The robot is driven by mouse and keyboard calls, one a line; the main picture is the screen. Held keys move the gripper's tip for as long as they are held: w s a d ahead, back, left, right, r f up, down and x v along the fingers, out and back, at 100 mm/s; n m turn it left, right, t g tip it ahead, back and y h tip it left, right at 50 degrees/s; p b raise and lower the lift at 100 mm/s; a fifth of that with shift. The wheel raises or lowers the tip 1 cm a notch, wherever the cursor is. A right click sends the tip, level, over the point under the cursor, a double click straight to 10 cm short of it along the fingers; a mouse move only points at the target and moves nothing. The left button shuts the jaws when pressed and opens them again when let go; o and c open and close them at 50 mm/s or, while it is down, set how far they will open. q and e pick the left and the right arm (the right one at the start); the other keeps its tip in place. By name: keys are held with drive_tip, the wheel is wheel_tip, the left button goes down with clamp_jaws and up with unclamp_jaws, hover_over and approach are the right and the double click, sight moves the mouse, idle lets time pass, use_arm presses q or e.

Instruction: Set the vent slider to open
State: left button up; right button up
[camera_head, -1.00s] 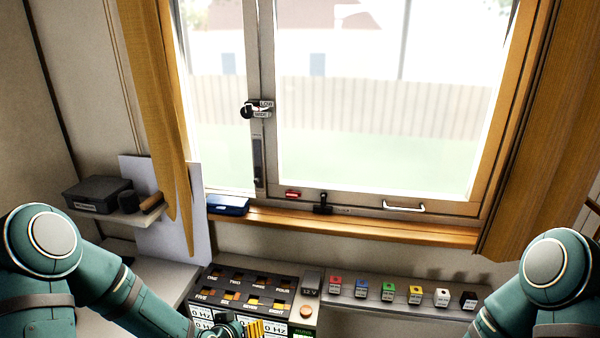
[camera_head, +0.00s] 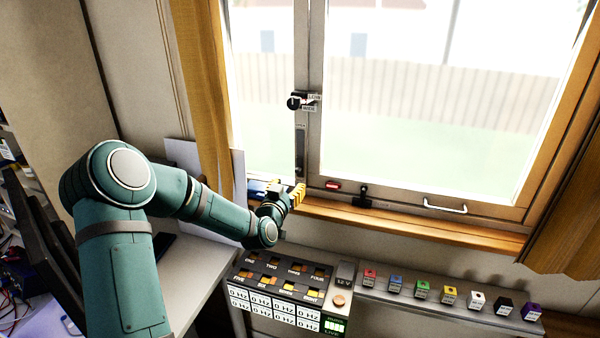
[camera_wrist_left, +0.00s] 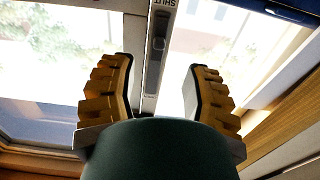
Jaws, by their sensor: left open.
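The vent slider (camera_head: 300,150) is a dark upright strip on the pale window post, below the black latch. In the left wrist view the strip (camera_wrist_left: 155,62) runs between my open fingers and beyond them, with a label reading SHUT beside its upper part in that picture. My left gripper (camera_head: 294,194), with yellow fingers, is at the sill just below the strip's lower end. In the left wrist view the gripper (camera_wrist_left: 158,88) is open and empty, with a finger on either side of the post. My right gripper is out of view.
A black latch (camera_head: 297,101) with labels sits higher on the post. A blue case (camera_head: 258,188) lies on the sill beside my left gripper. A yellow curtain (camera_head: 203,90) hangs at the left. A switch panel (camera_head: 278,290) and several coloured blocks stand below the window.

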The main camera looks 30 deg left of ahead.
sight(298, 173)
use_arm(q)
drive_tip(key=x, duration=0.9)
drive_tip(key=shift+d, duration=0.1)
drive_tip(key=shift+s, duration=0.1)
clamp_jaws()
